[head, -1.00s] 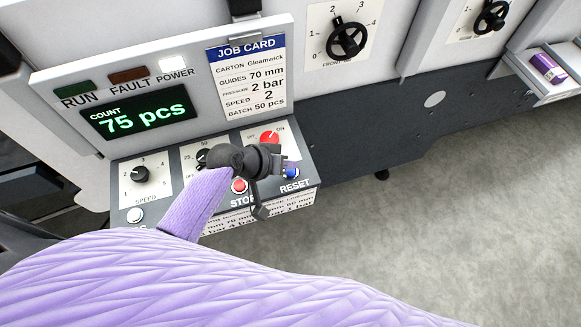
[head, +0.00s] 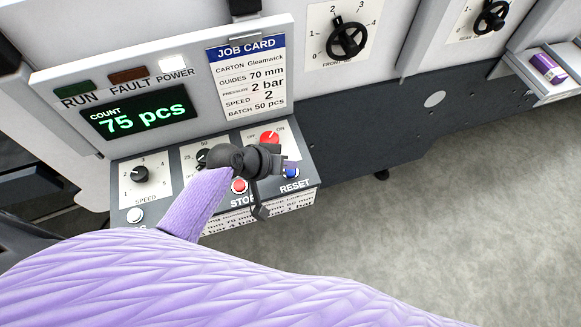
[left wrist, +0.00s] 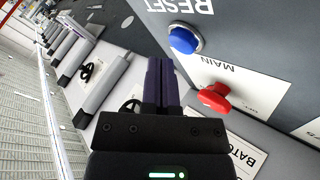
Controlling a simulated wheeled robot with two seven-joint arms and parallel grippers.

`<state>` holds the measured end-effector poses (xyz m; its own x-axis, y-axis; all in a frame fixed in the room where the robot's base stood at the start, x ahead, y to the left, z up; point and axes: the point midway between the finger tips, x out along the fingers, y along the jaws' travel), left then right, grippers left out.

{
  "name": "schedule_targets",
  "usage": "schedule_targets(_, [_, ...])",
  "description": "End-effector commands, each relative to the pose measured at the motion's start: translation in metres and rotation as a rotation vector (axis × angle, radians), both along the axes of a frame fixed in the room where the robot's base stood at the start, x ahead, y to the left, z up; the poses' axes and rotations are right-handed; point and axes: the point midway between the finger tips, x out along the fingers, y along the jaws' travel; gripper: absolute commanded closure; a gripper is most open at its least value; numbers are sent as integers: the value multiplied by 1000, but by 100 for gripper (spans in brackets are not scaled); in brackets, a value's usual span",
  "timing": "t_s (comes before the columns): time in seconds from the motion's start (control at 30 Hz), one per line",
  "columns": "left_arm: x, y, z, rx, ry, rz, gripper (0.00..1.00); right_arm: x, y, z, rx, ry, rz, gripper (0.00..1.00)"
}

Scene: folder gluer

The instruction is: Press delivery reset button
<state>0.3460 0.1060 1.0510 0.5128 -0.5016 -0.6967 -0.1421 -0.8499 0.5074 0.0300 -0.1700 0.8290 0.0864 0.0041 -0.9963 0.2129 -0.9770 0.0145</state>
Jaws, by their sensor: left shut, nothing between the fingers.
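The blue reset button (head: 291,173) sits at the right end of the control panel (head: 215,217), above the word RESET. It also shows in the left wrist view (left wrist: 184,39), with its label upside down. My left gripper (head: 292,163) is just above the button in the head view, with its fingers partly over the panel. In the left wrist view the closed fingers (left wrist: 161,85) are beside the button and apart from it. They hold nothing. My right gripper is not in view.
A red main switch (head: 269,138) is just behind the gripper, and a red stop button (head: 239,186) is to its left. A speed knob (head: 140,174) is further left. The display (head: 139,112) reads 75 pcs. Open floor lies to the right.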

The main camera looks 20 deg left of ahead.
Motion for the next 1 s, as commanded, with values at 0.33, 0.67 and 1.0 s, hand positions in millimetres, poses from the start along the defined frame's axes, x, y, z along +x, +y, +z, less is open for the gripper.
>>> schedule_targets(0.33, [0,0,-9,1,0,0,100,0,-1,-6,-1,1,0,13])
schedule_targets(0.67, [0,0,-9,0,0,0,100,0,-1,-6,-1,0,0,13])
schedule_targets(1.0, [0,0,-13,0,0,0,100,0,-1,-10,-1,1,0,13])
